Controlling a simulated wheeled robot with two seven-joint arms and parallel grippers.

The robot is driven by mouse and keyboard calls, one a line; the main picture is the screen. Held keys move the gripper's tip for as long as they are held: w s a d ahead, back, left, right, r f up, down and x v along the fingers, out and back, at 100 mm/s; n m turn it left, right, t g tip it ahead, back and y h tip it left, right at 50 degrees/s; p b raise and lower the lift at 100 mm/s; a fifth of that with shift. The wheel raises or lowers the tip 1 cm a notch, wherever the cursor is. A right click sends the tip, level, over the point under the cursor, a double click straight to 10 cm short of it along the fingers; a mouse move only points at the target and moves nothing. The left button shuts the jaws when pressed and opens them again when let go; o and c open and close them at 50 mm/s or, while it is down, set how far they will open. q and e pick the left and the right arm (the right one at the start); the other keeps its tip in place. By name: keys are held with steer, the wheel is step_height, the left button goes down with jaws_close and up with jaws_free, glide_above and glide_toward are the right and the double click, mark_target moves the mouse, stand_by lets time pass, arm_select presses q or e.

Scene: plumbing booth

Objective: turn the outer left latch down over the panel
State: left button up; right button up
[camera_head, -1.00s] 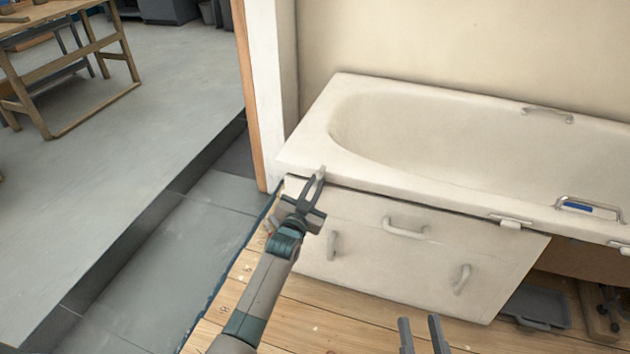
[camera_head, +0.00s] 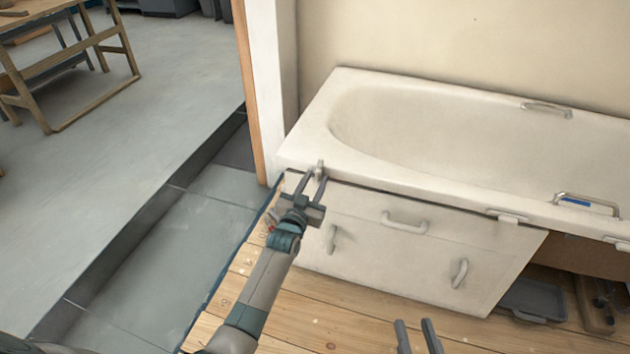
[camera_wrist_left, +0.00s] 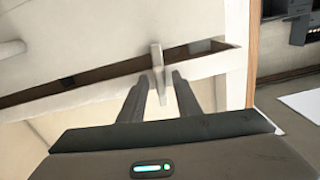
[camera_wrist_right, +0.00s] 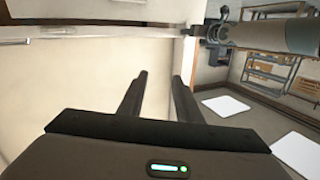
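The outer left latch (camera_head: 319,168) is a small pale tab at the bath rim's left front corner, above the panel's top edge. In the left wrist view the latch (camera_wrist_left: 158,72) stands roughly upright, its lower end between my fingers. The white panel (camera_head: 365,262) stands under the rim, with a dark gap along its top. My left gripper (camera_head: 313,180) is open, a finger on each side of the latch; I cannot tell whether either touches it. My right gripper (camera_head: 418,328) is open and empty in front of the panel, low in the head view.
The bathtub (camera_head: 312,125) fills the upper right. Another latch (camera_head: 507,216) sits further right along the rim. The panel carries several handles, one at top middle (camera_head: 404,222). A grey tray (camera_head: 535,300) lies right of the panel. A wall post (camera_head: 268,95) stands close at left.

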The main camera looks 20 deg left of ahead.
arm_select(q)
steer(key=shift+s+r, duration=0.1)
steer(key=shift+s, duration=0.05)
